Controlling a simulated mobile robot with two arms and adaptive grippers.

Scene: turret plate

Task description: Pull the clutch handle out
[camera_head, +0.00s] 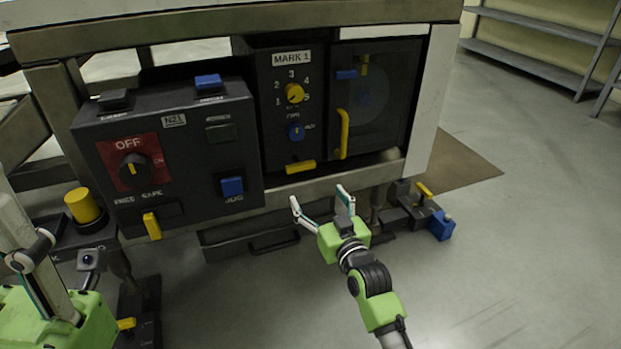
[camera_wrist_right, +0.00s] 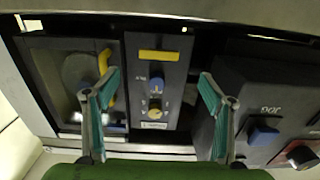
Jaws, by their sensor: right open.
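No label that I can read names the clutch handle. A yellow bar handle (camera_head: 300,167) sits at the bottom of the MARK 1 panel (camera_head: 268,130). It also shows in the right wrist view (camera_wrist_right: 158,55), where the panel appears upside down. My right gripper (camera_head: 318,196) is open and empty, low in front of the panel. In the wrist view its fingertips (camera_wrist_right: 160,76) stand wide apart on either side of that panel, with the yellow bar between and beyond them. My left gripper (camera_head: 45,285) is only partly in view at the lower left; its jaw opening is unclear.
A yellow vertical handle (camera_head: 343,133) is on the dark door to the right. The N21 box (camera_head: 170,150) is to the left, with a red OFF switch, a blue button and a yellow lever (camera_head: 152,226). Blue and yellow pedals (camera_head: 441,225) stand low at right. Open floor lies right.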

